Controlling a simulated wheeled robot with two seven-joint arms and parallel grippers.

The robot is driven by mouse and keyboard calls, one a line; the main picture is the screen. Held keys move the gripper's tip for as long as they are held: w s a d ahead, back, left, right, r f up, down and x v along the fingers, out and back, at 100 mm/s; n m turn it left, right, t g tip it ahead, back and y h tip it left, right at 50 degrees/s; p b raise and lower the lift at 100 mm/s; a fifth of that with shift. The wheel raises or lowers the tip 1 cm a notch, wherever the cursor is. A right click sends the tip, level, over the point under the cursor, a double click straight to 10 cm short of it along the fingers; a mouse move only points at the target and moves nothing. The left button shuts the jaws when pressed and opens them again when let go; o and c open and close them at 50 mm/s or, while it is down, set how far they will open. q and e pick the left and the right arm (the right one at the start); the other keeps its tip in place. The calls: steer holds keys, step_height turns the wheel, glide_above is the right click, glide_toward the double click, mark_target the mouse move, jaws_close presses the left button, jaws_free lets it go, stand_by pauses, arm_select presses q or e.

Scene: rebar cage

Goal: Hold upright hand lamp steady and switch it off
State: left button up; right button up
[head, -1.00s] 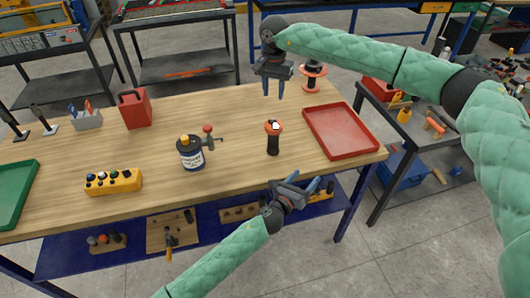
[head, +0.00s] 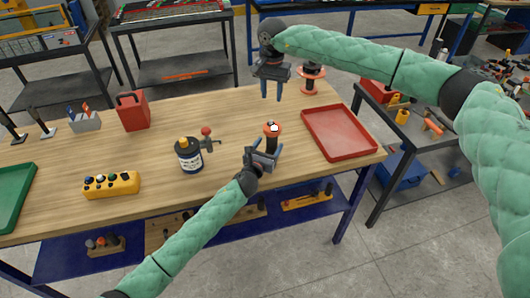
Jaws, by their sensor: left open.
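The hand lamp stands upright on the wooden workbench (head: 105,205), with an orange head (head: 271,129) that has a white spot and a dark handle (head: 272,145). My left gripper (head: 265,151) is at the front of the lamp, with its blue fingers apart on either side of the handle. The gripper body hides the lower handle, and I cannot tell whether a finger touches it. My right gripper (head: 272,98) hangs behind and above the lamp, pointing down, its fingers apart and empty.
A red tray (head: 337,155) lies right of the lamp. A dark canister (head: 190,164) and a small clamp-like tool with a red knob (head: 207,132) stand left. A yellow button box (head: 110,192) is further left. An orange spool (head: 312,76) stands behind.

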mark_target(269, 145)
arm_select(q)
steer(key=shift+x, duration=1.75)
steer(key=shift+c, duration=0.2)
steer(key=c, duration=1.1)
steer(key=shift+c, duration=0.7)
arm_select(e)
steer(key=shift+c, duration=1)
jaws_close()
